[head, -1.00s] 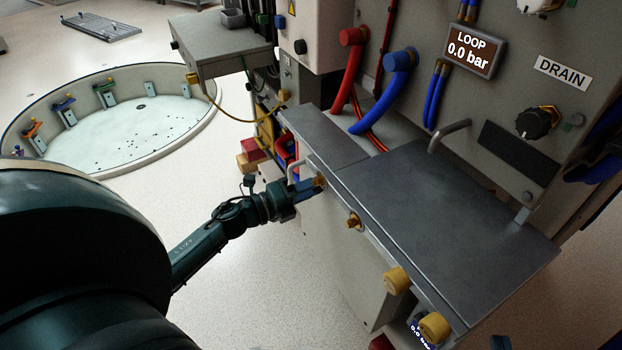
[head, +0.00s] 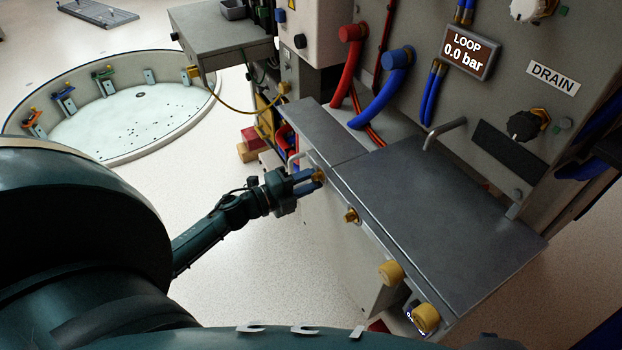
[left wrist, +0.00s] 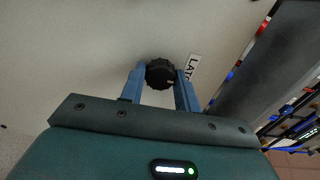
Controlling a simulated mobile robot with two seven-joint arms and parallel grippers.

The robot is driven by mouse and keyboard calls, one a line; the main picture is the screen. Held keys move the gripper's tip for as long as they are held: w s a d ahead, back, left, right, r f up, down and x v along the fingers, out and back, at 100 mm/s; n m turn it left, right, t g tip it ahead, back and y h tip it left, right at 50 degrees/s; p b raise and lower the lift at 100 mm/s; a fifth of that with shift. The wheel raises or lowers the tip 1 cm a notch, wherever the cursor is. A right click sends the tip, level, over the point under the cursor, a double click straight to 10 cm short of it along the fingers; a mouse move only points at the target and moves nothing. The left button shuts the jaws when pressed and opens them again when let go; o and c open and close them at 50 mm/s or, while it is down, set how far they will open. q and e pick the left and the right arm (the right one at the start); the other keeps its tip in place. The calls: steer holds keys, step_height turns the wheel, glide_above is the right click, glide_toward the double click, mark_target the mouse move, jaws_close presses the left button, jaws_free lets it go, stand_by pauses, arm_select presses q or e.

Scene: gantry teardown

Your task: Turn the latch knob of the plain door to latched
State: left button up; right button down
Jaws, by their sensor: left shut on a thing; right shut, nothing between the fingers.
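In the left wrist view, a black ribbed latch knob (left wrist: 160,74) stands out from a plain pale door (left wrist: 85,50). A white label (left wrist: 193,67) beside it shows part of its lettering, "LAT". My left gripper (left wrist: 160,84) is shut on the knob, with one blue finger on each side. A short white mark shows on the knob's right side. I cannot make out this knob in the head view.
The grey bench top (head: 440,220) is clear, with a bent handle (head: 445,133) behind. Brass fittings (head: 351,216) and yellow knobs (head: 391,273) line its front. Red (head: 345,68) and blue hoses (head: 385,90) rise behind. A round low-walled pit (head: 140,120) lies left.

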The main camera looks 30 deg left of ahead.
arm_select(q)
steer(key=o, duration=1)
steer(key=shift+s, duration=0.1)
steer(key=p+v, duration=0.1)
steer(key=v, duration=1.2)
